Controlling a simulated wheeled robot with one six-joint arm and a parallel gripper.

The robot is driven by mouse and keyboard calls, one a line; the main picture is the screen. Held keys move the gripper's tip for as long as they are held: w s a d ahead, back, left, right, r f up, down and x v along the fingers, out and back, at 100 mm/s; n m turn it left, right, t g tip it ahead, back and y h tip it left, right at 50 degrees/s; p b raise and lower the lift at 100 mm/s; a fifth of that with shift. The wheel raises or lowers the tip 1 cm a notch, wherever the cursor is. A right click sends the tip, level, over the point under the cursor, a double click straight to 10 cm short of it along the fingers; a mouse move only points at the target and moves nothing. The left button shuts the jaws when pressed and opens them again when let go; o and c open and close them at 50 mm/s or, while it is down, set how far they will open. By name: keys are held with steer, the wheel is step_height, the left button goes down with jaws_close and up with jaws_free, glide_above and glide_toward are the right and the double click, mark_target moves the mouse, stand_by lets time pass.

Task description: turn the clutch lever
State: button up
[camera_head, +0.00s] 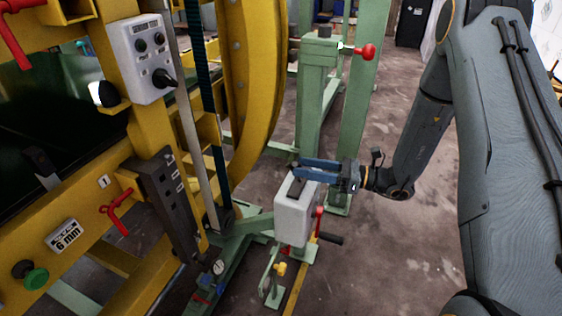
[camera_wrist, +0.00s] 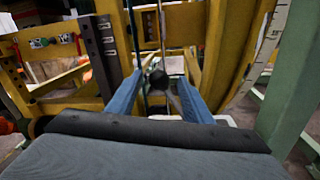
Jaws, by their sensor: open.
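My gripper (camera_head: 297,170) has blue fingers and is at the top of a light grey box (camera_head: 292,218) on a green stand. In the wrist view its fingers are apart, one on each side of a lever with a dark round knob (camera_wrist: 158,78). This looks like the clutch lever; no label on it can be read. The knob lies near the fingertips, and I cannot tell whether either finger touches it. In the head view the fingers partly cover the box top, where a dark part (camera_head: 298,183) shows.
A yellow machine frame (camera_head: 248,90) with a large ring stands at the left. It carries a switch box (camera_head: 142,58) and a red handle (camera_head: 118,212). Green posts (camera_head: 318,90) stand close behind my gripper. Bare floor is at the right.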

steer(key=p+x, duration=0.1)
steer(key=x, duration=0.6)
jaws_close()
